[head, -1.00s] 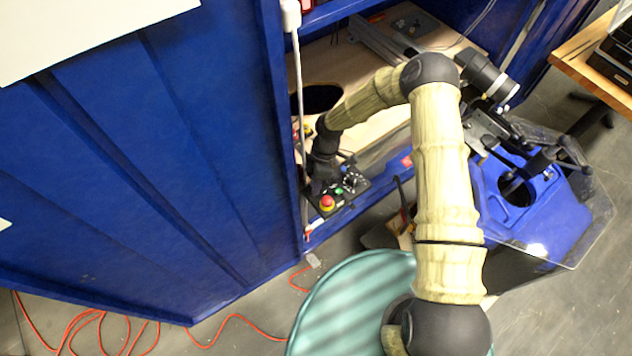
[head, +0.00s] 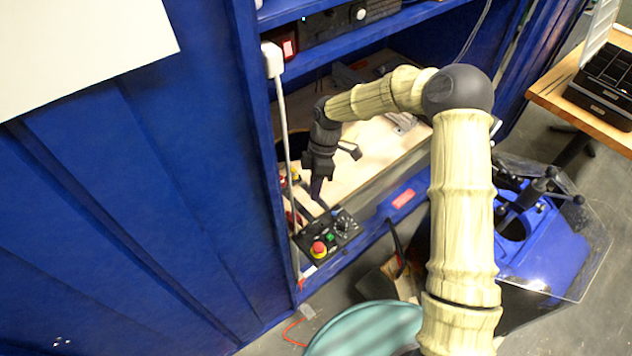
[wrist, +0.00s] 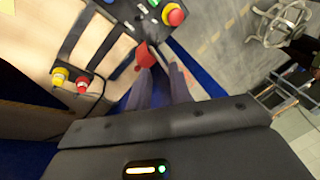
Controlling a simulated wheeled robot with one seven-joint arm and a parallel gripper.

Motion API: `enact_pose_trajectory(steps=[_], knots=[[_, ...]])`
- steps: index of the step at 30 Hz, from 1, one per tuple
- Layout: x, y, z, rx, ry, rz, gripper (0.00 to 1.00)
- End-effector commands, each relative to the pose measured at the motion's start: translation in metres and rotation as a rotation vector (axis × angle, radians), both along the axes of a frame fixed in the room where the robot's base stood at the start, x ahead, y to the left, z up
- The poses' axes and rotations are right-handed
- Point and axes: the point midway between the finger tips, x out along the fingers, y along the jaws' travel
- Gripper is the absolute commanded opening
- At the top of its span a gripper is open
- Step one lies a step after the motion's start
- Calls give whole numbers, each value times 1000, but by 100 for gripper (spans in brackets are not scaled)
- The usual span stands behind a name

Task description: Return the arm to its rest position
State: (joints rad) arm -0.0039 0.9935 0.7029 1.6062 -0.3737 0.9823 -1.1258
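My gripper (head: 317,190) hangs from my dark wrist inside the opening of the blue cabinet, fingers pointing down. It is above the back edge of a small black control box (head: 328,236) and appears apart from it. In the wrist view, my blurred grey-purple fingers (wrist: 160,82) point toward a red part and the box's edge. Nothing is clearly held, but the gap between the fingertips is not clear. My arm is bent at the elbow, reaching out over the cabinet's front edge.
The box's red emergency button (head: 318,249) faces up. A white-grey post (head: 285,150) stands close left of my wrist. A cabinet shelf (head: 375,40) is above. A blue machine with a clear cover (head: 545,245) stands right; a teal round surface (head: 365,330) lies below.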

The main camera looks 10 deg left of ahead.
Motion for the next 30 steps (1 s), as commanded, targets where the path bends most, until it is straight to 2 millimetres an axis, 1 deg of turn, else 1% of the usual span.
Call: enact_pose_trajectory(steps=[1,3,6,23,26,29,30], knots=[[3,-1,6,1,-3,-2,21],[5,-1,13,1,0,0,21],[6,-2,18,1,0,1,21],[6,-3,19,-2,-1,-5,21],[4,-9,22,-24,-11,-39,21],[-1,-24,30,-68,-35,-125,21],[-3,-32,34,-91,-48,-174,21]])
